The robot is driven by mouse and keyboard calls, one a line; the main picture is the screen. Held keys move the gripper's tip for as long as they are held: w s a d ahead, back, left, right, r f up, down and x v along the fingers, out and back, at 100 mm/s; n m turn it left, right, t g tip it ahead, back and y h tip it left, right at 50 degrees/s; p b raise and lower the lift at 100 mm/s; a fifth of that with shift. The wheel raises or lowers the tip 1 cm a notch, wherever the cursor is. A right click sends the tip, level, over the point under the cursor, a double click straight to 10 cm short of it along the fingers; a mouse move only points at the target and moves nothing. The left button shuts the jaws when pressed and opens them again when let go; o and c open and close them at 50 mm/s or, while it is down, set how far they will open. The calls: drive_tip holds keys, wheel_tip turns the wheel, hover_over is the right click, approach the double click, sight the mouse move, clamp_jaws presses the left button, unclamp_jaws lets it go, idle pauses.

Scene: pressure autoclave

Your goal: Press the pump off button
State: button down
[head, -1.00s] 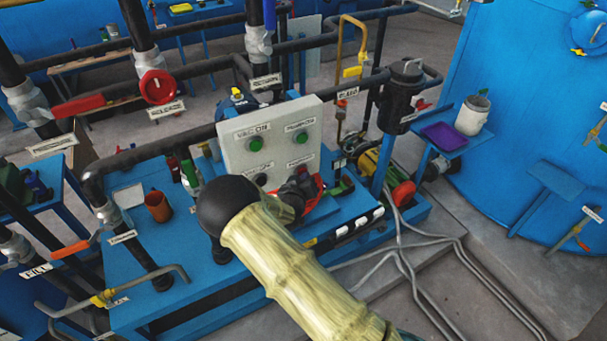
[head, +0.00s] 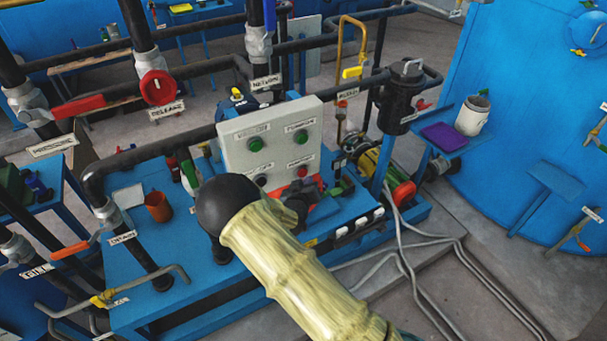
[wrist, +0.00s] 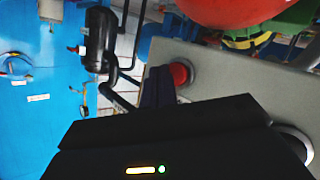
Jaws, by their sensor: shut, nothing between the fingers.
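A light grey control panel (head: 233,158) stands on the blue bench. It has two green buttons (head: 255,144) (head: 300,137) on top, a dark knob or button (head: 261,180) at lower left and a red button (head: 302,171) at lower right. The small label above the red button is too blurred to read surely. My gripper (head: 303,194) is shut and empty, just below and in front of the red button. In the wrist view the dark fingers (wrist: 158,88) are close beside the red button (wrist: 180,74); I cannot tell whether they touch it.
My arm covers the panel's lower front. An orange-brown cup (head: 158,207) stands on the bench at left. A black canister (head: 399,98) and pipes stand behind at right, with a purple tray (head: 443,136) and a white container (head: 473,115) on a blue shelf. Cables lie on the floor.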

drive_tip(key=s+d, duration=0.2)
drive_tip(key=s, duration=0.2)
drive_tip(key=shift+s+d, duration=0.1)
drive_tip(key=shift+d, duration=0.3)
idle(0.7)
drive_tip(key=s+d+r+m+g, duration=0.1)
drive_tip(key=s+d+r+g, duration=0.3)
drive_tip(key=s, duration=0.4)
drive_tip(key=s+d+r+m+g+y, duration=0.1)
drive_tip(key=s+d+r+g, duration=0.3)
drive_tip(key=s+d+r, duration=0.2)
drive_tip(key=s+d+r+m+g+y, duration=0.1)
drive_tip(key=s+d+r+g, duration=0.2)
drive_tip(key=s, duration=0.8)
drive_tip(key=d+r, duration=0.2)
drive_tip(key=d, duration=0.2)
drive_tip(key=shift+d+r+m+g, duration=0.25)
drive_tip(key=shift+r+m+g, duration=0.05)
drive_tip(key=shift+r+g, duration=0.1)
drive_tip(key=shift+w, duration=0.1)
